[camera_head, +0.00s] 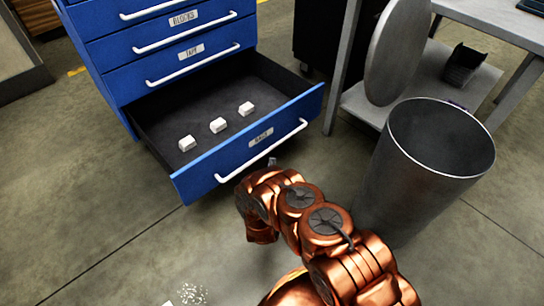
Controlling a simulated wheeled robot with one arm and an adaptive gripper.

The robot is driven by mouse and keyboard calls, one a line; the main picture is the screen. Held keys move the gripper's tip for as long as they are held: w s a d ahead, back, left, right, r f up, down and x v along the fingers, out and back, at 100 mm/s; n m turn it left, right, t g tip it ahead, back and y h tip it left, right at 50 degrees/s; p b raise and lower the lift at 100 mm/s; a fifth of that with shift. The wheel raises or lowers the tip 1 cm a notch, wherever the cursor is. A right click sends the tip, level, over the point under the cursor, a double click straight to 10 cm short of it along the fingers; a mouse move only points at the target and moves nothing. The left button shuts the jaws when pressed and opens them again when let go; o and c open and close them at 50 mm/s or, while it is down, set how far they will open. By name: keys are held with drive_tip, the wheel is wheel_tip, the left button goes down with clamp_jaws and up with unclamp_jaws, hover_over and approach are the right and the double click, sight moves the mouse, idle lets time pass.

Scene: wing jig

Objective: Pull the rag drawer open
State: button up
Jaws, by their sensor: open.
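The rag drawer (225,150) is the lowest drawer in view of the blue cabinet, and its small label looks like RAGS. It stands pulled well out, with its dark inside showing. Three small white folded pieces lie in it: one at left (187,143), one in the middle (218,125) and one at right (246,108). Its white bar handle (240,163) runs along the front. My copper arm reaches up from below toward the handle. Only a small grey tip of my gripper (272,161) shows, close to the handle; my arm hides the rest. I cannot tell whether it touches.
Drawers marked BLOCKS (184,18) and TAPE (190,52) are shut above. A grey metal bin (415,190) stands right of my arm. A bench with a lower shelf (480,85) is behind it. White bits (192,294) lie on the floor. The floor left of the drawer is clear.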

drive_tip(key=shift+s+a+f, duration=0.1)
drive_tip(key=shift+s+f, duration=0.05)
drive_tip(key=shift+s, duration=0.6)
drive_tip(key=shift+s+f, duration=0.1)
drive_tip(key=shift+s, duration=0.6)
